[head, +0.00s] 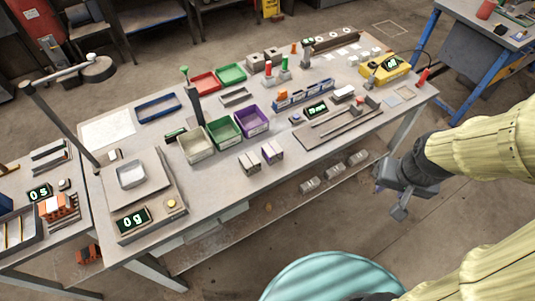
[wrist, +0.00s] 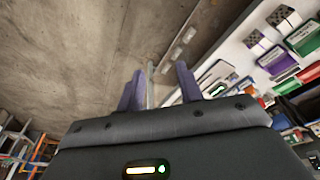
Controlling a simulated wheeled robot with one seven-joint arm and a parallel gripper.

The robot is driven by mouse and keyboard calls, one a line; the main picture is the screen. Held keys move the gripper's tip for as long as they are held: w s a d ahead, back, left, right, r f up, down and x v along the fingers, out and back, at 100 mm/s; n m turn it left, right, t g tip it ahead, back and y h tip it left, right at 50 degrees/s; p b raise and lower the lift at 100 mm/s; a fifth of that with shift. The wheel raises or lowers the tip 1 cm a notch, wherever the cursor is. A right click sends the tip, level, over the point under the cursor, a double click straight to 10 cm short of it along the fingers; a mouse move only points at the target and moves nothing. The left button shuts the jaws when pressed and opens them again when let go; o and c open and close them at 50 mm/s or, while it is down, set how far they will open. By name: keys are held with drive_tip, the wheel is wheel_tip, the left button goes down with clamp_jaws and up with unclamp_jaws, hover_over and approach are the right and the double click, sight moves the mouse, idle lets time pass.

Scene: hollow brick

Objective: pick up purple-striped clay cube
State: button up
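The purple-striped clay cube (head: 271,152) stands near the front edge of the workbench, just right of a similar grey cube (head: 249,162). In the wrist view a cube that seems to be the striped one (wrist: 253,38) is at the upper right, small, below the other cube. My gripper (head: 390,200) is off the bench's front right side, over the floor and well right of the cube. In the wrist view its two fingers (wrist: 158,88) are apart with nothing held between them.
White, green and purple bins stand behind the cubes; the purple bin (head: 252,121) is nearest the striped one. A wooden tray (head: 338,126) lies to the right, and a scale (head: 131,174) stands at the left. Several grey blocks (head: 334,172) sit on the lower shelf.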

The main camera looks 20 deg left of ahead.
drive_tip(key=shift+a, duration=0.2)
drive_tip(key=o, duration=0.6)
drive_tip(key=shift+w+f, duration=0.15)
drive_tip(key=shift+f, duration=0.05)
drive_tip(key=o, duration=0.4)
drive_tip(key=w+f+n+b, duration=0.1)
drive_tip(key=w+f, duration=0.1)
drive_tip(key=w+a+f+n+t+b, duration=0.1)
drive_tip(key=w+f, duration=0.1)
drive_tip(key=shift+a+f+t, duration=0.2)
drive_tip(key=shift+f+t, duration=0.1)
drive_tip(key=shift+f, duration=0.1)
drive_tip(key=shift+c, duration=0.2)
drive_tip(key=w+a+f+n+t+y+b, duration=0.2)
drive_tip(key=w+a+f+n+b, duration=0.1)
drive_tip(key=w+a+f+b, duration=0.25)
drive_tip(key=a+f+n+t+y+b, duration=0.2)
drive_tip(key=a+f+n+y+b, duration=0.2)
drive_tip(key=a+f+y, duration=0.4)
drive_tip(key=a+f+n, duration=0.1)
drive_tip(key=a+f, duration=0.2)
drive_tip(key=a, duration=0.4)
drive_tip(key=shift+w+t, duration=0.25)
drive_tip(key=shift+t, duration=0.05)
